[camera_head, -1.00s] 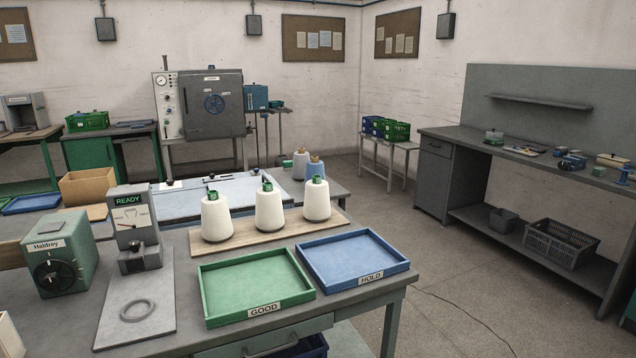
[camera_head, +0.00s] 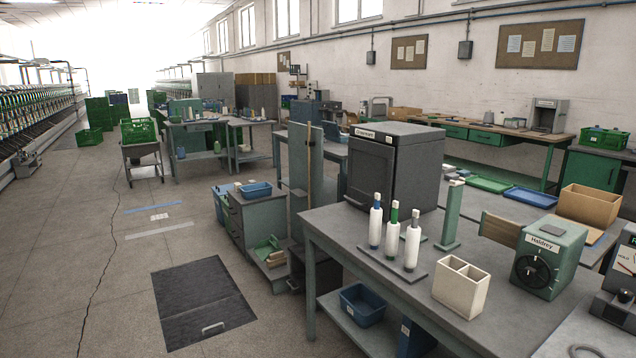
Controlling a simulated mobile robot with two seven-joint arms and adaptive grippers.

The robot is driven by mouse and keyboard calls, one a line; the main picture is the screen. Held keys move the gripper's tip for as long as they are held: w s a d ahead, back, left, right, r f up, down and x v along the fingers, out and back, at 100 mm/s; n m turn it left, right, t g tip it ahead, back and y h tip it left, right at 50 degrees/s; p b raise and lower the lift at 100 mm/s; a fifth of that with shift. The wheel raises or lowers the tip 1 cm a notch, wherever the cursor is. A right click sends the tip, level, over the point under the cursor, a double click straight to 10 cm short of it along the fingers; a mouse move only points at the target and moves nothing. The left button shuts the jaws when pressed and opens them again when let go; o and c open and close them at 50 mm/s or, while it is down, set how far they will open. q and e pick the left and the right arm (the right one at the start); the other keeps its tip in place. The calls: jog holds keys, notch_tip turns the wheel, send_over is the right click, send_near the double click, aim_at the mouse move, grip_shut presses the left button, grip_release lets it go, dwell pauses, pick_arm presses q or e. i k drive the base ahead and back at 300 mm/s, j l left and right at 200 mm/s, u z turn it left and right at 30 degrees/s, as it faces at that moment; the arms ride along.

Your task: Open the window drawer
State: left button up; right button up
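Neither of my grippers is in view. No drawer in view is marked as the window drawer, so I cannot tell which one it is. A bench along the right wall has a green drawer (camera_head: 487,138) and another green drawer (camera_head: 455,131) under its top, and both look shut. A grey-green cabinet (camera_head: 262,219) stands left of the near table, with a blue tray (camera_head: 256,189) on top. Its front is partly visible, and I cannot tell whether any drawer in it is open.
The near table (camera_head: 335,222) bears a dark grey cabinet (camera_head: 393,160), several white bobbins, a cream divided box (camera_head: 461,287) and a green Haldrey box (camera_head: 548,257). A dark mat or floor hatch (camera_head: 203,300) lies on the floor. The floor at left is mostly clear.

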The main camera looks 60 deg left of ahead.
aim_at(364, 201)
jog(key=u, duration=1.6)
jog(key=i+j+z, duration=0.25)
jog(key=i+j, duration=0.35)
jog(key=i, duration=0.25)
jog(key=i+j+z, duration=0.3)
jog(key=i+j, duration=0.45)
